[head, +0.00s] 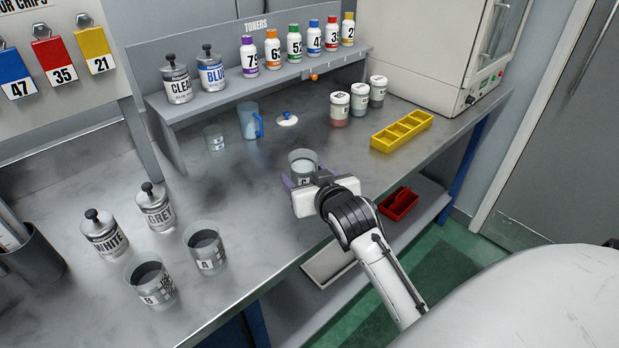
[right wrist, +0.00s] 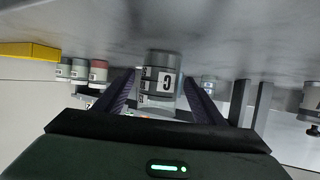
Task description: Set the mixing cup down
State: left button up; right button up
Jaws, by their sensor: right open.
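The mixing cup marked C (head: 303,160) is a clear cup with grey contents. It stands upright on the grey metal bench (head: 262,207), near the front edge. My right gripper (head: 305,179) is at the cup's near side, open, with one finger on each side of it. In the right wrist view, which is upside down, the cup (right wrist: 160,78) shows between the two dark fingers, its base against the bench. The gripper's body hides part of the cup in the head view. My left gripper is not in view.
A blue jug (head: 249,121) and a lid (head: 287,119) are behind. A yellow tray (head: 401,132) lies to the right. Bench around cup C is clear.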

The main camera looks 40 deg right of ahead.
jog(key=shift+s+a+r, duration=0.1)
jog(key=shift+s+r, duration=0.1)
jog(key=shift+s, duration=0.1)
jog(key=v, duration=1)
jog(key=shift+s+a+r, duration=0.1)
jog(key=shift+s+r, duration=0.05)
jog(key=shift+s, duration=0.1)
jog(key=shift+s+a+r, duration=0.1)
jog(key=shift+s+r, duration=0.05)
jog(key=shift+s, duration=0.2)
dwell(0.6)
